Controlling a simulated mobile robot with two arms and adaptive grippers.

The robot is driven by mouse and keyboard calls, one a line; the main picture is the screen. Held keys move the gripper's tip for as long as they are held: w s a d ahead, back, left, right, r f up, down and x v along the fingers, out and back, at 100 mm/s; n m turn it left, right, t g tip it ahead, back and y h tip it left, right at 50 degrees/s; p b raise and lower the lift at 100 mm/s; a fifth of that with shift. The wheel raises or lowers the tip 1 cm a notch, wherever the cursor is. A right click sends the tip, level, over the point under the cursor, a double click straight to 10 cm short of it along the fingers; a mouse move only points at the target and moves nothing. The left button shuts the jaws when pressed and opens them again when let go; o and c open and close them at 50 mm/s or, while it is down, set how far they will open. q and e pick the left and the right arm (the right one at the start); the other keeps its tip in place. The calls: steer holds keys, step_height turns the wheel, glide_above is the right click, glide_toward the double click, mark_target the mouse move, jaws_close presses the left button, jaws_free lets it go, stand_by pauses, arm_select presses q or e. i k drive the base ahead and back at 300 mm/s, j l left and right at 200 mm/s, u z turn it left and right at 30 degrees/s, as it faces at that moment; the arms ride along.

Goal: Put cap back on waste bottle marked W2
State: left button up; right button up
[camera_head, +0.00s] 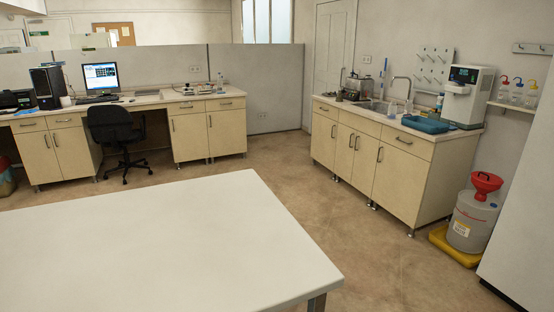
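A large grey waste bottle (470,225) with a pale label stands upright on the floor at the right. A red funnel (486,184) sits on its top. The writing on the label is too small to read, so I cannot tell whether it is marked W2. Another container (6,180), partly cut off at the left edge, stands on the floor with red and yellow parts; I cannot tell what it is. I cannot make out a loose cap. Neither of my grippers is in view.
A yellow tray (455,246) lies under the bottle, between the sink counter (400,150) and a white panel (525,220). A white table (165,250) fills the foreground. A chair (118,135) stands at the far desk. The brown floor (350,222) between is clear.

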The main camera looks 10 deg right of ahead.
mark_target(407, 108)
steer(key=i+l+z, duration=0.1)
steer(key=l, duration=0.35)
steer(key=i+l+z, duration=0.1)
steer(key=i+l, duration=0.15)
steer(key=l, duration=0.2)
steer(key=i+l, duration=0.2)
steer(key=l, duration=0.2)
steer(key=i+l+z, duration=0.15)
steer(key=l, duration=0.3)
steer(key=i+l+z, duration=0.1)
steer(key=i+l, duration=0.15)
steer(key=l, duration=0.15)
steer(key=i+l+z, duration=0.1)
steer(key=l, duration=0.3)
steer(key=i+z, duration=0.2)
steer(key=i, duration=0.5)
steer(key=i+j+z, duration=0.1)
steer(key=i+z, duration=0.15)
steer(key=i, duration=0.5)
